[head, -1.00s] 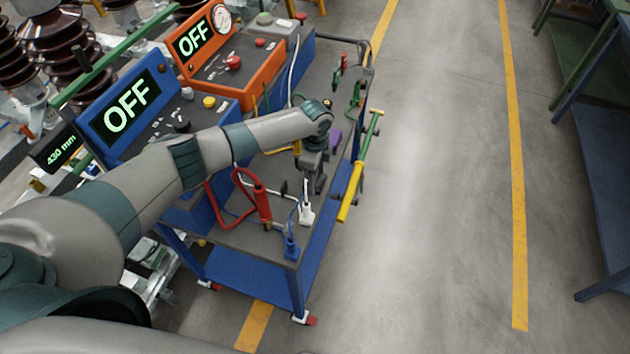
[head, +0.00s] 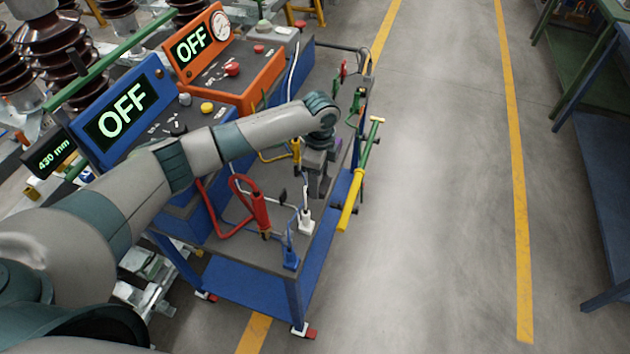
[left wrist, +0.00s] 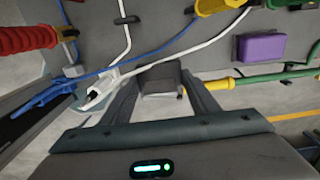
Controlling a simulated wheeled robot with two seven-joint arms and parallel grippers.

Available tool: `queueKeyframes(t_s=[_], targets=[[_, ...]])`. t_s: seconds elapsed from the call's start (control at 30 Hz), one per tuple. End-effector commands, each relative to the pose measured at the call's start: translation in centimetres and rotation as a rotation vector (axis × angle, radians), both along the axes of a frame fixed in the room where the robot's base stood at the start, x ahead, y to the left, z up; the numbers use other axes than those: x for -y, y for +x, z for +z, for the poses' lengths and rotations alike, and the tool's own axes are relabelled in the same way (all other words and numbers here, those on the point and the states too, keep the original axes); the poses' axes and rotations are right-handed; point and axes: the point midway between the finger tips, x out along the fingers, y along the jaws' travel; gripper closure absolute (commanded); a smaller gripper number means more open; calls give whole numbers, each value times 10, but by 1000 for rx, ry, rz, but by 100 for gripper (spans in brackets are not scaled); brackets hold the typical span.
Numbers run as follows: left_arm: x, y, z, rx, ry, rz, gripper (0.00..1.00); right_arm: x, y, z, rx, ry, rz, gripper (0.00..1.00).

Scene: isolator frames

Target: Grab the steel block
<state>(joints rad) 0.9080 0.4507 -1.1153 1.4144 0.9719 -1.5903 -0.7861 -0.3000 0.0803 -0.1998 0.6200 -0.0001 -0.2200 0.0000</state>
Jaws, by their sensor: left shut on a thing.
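My left gripper (head: 316,186) is over the right side of the cart top, beyond the white clamp. In the left wrist view its two fingers (left wrist: 161,92) close on the grey steel block (left wrist: 160,78), one on each side. The block's upper face shows between them. In the head view I cannot make the block out, as the gripper hides it. I cannot tell whether the block touches the cart top. My right gripper is not in view.
The cart top (head: 230,246) also holds a red-handled tool (head: 259,210), a blue clamp (head: 290,258) and a white clamp (head: 305,222) with cables. A purple block (left wrist: 262,47) lies near the gripper. A yellow-green rod (head: 352,200) runs along the right edge. Open floor lies right.

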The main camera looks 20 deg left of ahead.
Motion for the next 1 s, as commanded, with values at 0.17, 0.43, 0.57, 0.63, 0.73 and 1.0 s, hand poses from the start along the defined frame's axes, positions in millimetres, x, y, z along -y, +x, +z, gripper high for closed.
queueKeyframes(t_s=[0.17, 0.43, 0.57, 0.63, 0.73, 1.0], targets=[[22, -20, 17, 6, -4, -4, 93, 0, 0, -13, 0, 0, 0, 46], [48, -50, 42, 5, -3, -3, 93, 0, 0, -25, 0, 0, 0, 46], [56, -58, 50, 4, -2, -2, 93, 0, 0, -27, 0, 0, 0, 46], [58, -61, 52, 4, -3, -1, 93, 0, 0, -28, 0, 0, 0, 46], [60, -64, 54, 3, -2, 0, 93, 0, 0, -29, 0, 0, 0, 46], [61, -64, 55, 3, -2, 1, 93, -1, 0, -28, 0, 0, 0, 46]])
